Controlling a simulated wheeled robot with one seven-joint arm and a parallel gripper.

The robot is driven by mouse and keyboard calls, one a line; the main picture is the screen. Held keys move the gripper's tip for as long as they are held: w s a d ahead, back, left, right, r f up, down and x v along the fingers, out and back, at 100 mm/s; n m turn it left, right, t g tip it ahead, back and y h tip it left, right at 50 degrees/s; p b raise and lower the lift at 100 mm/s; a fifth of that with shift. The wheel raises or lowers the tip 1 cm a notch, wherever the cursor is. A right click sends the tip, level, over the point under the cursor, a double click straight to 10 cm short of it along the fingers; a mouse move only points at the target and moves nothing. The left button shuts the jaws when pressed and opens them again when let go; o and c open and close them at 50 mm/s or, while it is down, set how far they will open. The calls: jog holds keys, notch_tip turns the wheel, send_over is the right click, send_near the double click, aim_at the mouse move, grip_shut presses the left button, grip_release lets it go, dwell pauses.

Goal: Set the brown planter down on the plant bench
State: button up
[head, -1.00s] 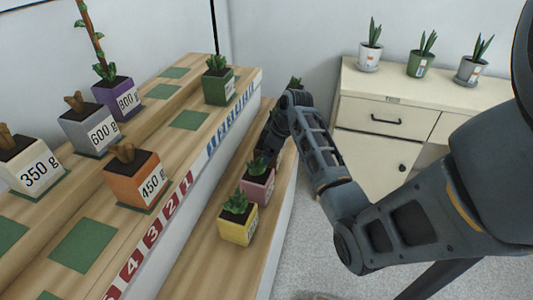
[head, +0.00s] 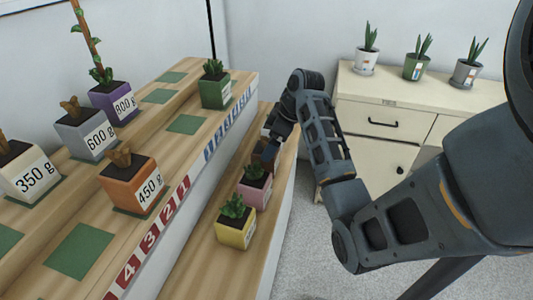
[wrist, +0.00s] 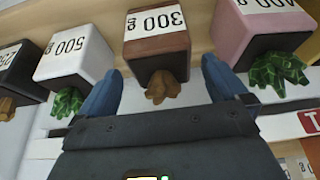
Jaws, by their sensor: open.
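The brown planter (wrist: 156,50), labelled 300 g, shows upside down in the wrist view with a brown stubby plant. It stands on a wooden board in a row with other planters. My gripper (wrist: 160,88) is open, its two blue fingertips on either side of the brown planter near its plant end; I cannot tell whether they touch it. The wooden stepped bench (head: 150,255) has green square mats and numbered red and blue labels.
A white 500 g planter (wrist: 75,55) and the pink planter flank the brown one closely. A yellow planter (head: 236,228) stands nearer. An orange 450 g planter (head: 130,182) and several others stand on the steps. A cream cabinet (head: 385,105) holds three plants.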

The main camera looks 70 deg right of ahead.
jog(key=v, duration=0.5)
